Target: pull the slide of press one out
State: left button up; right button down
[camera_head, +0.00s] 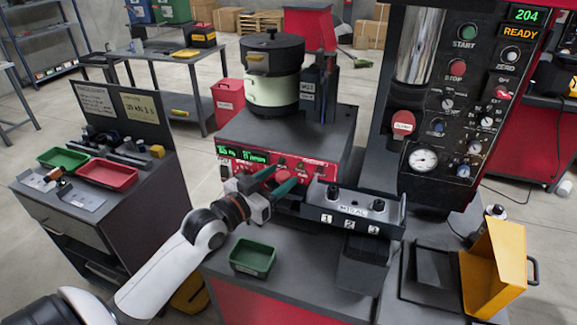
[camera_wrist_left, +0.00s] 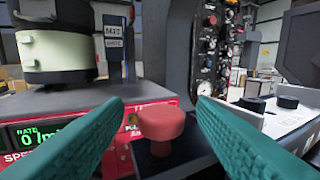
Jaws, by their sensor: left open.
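My left gripper (camera_head: 277,180) is open, its two teal fingers pointing at the front of the red feeder base (camera_head: 240,144). In the left wrist view, a red round-headed knob (camera_wrist_left: 160,124) on a dark mount stands between the gripper's fingers (camera_wrist_left: 160,104), with a gap on each side. A label partly hidden behind the knob shows on the red panel. In the head view the fingers largely cover this spot. I cannot tell for certain which part is the slide of press one. My right gripper is not in view.
A dark block marked 1, 2, 3 (camera_head: 352,211) stands right of the gripper. A green tray (camera_head: 253,256) lies in front on the bench. The bowl feeder (camera_head: 272,88) stands behind, the tall control panel (camera_head: 460,110) at right. A yellow chute (camera_head: 492,268) is front right.

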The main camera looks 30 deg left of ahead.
pick_arm(q)
jog(key=shift+w+d+p, duration=0.2)
jog(key=shift+w, duration=0.8)
jog(key=shift+w+d+p, duration=0.15)
jog(key=shift+w, duration=0.8)
jog(key=shift+c, duration=0.4)
grip_shut()
